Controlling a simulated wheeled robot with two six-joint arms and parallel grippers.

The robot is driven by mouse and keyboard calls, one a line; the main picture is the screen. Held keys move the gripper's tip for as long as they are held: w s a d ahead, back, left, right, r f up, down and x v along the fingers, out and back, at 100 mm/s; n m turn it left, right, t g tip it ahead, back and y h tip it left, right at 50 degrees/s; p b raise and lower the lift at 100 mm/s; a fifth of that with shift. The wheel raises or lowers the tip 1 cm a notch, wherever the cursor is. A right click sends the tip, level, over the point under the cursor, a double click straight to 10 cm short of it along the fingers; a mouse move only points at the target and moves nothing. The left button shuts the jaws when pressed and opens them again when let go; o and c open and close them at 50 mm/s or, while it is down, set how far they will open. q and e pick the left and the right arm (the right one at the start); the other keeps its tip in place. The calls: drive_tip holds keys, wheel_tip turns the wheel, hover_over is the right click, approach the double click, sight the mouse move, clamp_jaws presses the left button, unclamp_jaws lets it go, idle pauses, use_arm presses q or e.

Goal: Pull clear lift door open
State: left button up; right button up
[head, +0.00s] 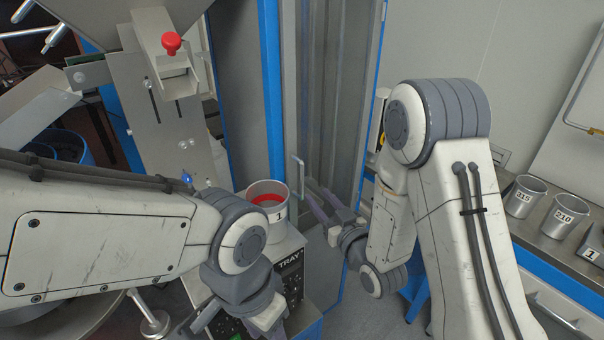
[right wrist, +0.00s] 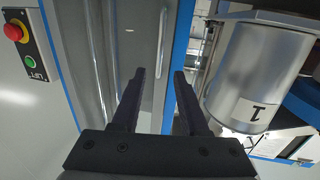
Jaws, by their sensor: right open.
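The clear lift door (head: 340,95) is a tall see-through panel in a blue frame, at the upper middle of the head view. It also fills the upper middle of the right wrist view (right wrist: 130,60). Its slim pale upright handle (head: 297,182) also shows in the right wrist view (right wrist: 161,45). My right gripper (head: 312,192) is open and points at the door near the handle. In the right wrist view nothing is between its fingers (right wrist: 158,76), and the handle appears beyond them. My left gripper (head: 238,322) is low in the head view, its fingers partly cut off.
A metal cup marked 1 (head: 266,205) with red contents stands on the tray unit (head: 291,272), close left of my right gripper. A panel with red and green buttons (right wrist: 28,45) is left of the door. Cups marked 215 (head: 524,198) and 210 (head: 563,218) stand right.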

sight(303, 176)
drive_tip(key=p+x, duration=0.1)
drive_tip(key=x, duration=0.2)
drive_tip(key=p+x, duration=0.1)
drive_tip(key=x, duration=0.2)
drive_tip(key=r+p+x, duration=0.1)
drive_tip(key=x, duration=0.2)
drive_tip(key=shift+w+p, duration=0.1)
drive_tip(key=shift+p, duration=0.2)
drive_tip(key=shift+w+a+f, duration=0.15)
drive_tip(key=shift+w+a, duration=0.1)
drive_tip(key=shift+w, duration=0.25)
clamp_jaws()
idle(0.6)
